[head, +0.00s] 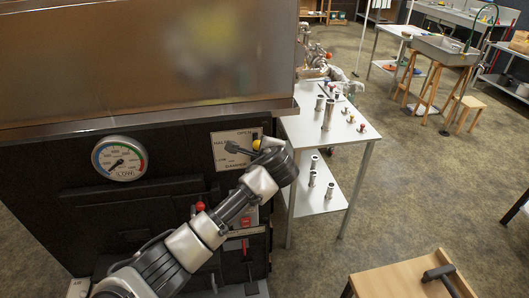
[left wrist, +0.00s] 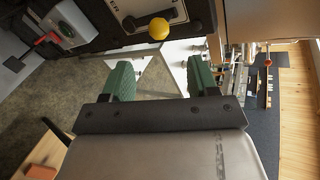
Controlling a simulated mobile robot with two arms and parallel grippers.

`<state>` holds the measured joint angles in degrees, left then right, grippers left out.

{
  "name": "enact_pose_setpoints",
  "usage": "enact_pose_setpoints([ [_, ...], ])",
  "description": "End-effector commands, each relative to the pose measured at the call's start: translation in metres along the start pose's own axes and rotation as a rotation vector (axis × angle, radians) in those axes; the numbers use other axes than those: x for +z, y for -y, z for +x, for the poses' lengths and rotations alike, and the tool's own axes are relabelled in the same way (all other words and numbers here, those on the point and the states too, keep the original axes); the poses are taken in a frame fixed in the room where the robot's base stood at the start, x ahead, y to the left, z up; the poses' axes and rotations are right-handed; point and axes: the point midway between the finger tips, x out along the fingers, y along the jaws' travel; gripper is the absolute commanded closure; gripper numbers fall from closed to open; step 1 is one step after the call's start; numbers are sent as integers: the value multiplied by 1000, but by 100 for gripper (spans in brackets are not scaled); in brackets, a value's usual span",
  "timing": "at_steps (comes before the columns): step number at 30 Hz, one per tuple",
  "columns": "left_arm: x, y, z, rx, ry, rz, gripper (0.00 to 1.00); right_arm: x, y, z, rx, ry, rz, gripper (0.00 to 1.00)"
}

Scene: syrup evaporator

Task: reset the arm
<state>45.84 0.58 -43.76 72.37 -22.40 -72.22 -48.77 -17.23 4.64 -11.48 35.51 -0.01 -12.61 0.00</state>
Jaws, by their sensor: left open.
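My left arm comes in from the lower left in the head view. Its wrist is in front of the evaporator's dark front, beside a white plate with a lever (head: 235,147). The yellow knob (head: 256,145) shows just above the wrist, and also in the left wrist view (left wrist: 158,28), beyond the fingers and apart from them. My left gripper (left wrist: 160,80) is open, its two green fingers spread with nothing between them. In the head view the fingers are hidden behind the wrist. My right gripper is in neither view.
A round gauge (head: 119,158) sits on the dark front, below the big metal pan (head: 150,50). A red knob (head: 199,206) is close by the forearm. A white table (head: 350,133) with metal cylinders stands to the right. A wooden stool (head: 400,280) is at lower right. Floor between is clear.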

Motion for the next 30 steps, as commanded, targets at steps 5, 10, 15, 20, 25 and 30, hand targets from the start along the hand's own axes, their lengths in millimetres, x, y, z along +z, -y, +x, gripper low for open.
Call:
enact_pose_setpoints([
  [5,0,0,0,0,0,0,41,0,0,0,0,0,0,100],
  [10,0,0,0,0,0,0,41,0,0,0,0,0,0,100],
  [15,-2,-15,7,23,-10,-15,41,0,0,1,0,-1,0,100],
  [20,-10,-94,36,140,-57,-104,41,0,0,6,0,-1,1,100],
  [25,-18,-222,62,321,-107,-273,41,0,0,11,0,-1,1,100],
  [30,-20,-353,62,496,-114,-456,41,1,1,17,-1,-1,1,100],
])
